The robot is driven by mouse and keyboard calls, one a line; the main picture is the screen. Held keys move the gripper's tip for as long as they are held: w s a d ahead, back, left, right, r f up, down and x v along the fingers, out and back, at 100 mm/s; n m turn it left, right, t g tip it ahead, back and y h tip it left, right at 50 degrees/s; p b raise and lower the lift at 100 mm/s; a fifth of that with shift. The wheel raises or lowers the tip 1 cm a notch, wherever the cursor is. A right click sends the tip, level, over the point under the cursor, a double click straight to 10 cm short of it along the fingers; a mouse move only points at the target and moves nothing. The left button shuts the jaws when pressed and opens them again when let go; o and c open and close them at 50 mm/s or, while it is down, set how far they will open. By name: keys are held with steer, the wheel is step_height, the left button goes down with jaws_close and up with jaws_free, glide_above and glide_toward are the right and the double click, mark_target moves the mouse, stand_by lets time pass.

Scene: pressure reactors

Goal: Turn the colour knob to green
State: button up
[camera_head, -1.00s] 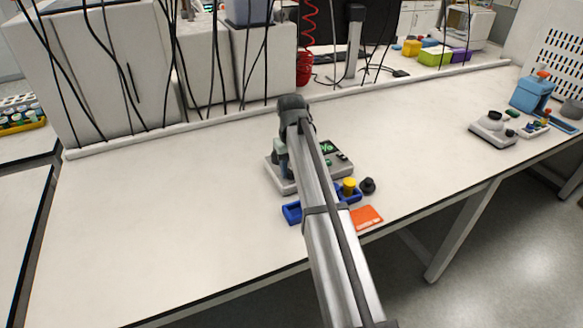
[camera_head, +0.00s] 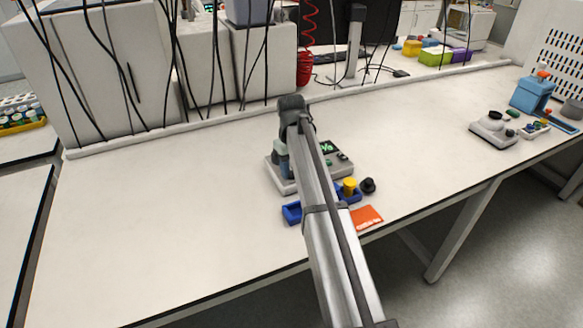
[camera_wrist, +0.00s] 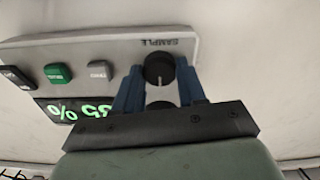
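In the wrist view a round black knob (camera_wrist: 159,69) with a pale pointer line sits on a light panel beside the upside-down word SAMPLE. The blue fingers of my gripper (camera_wrist: 160,88) stand on either side of the knob, with their tips close to it. Whether they press on it cannot be told. A second dark round shape (camera_wrist: 160,105) shows lower between the fingers, partly hidden. No colour marks show around the knob. In the head view the device (camera_head: 283,187) is partly hidden behind my arm, and the knob and fingertips cannot be made out.
The panel also has a grey button (camera_wrist: 100,71), a green button (camera_wrist: 58,73) and a lit green display (camera_wrist: 80,110). In front of the device are a blue tray (camera_head: 292,213), a yellow-topped item (camera_head: 350,186), a black knob-like item (camera_head: 368,185) and an orange card (camera_head: 366,217). The bench's left is clear.

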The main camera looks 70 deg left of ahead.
mark_target(291, 170)
steer(key=o, duration=0.5)
steer(key=shift+c, duration=0.2)
step_height(291, 170, up, 14)
stand_by(0.4)
steer(key=shift+f, duration=0.1)
stand_by(0.4)
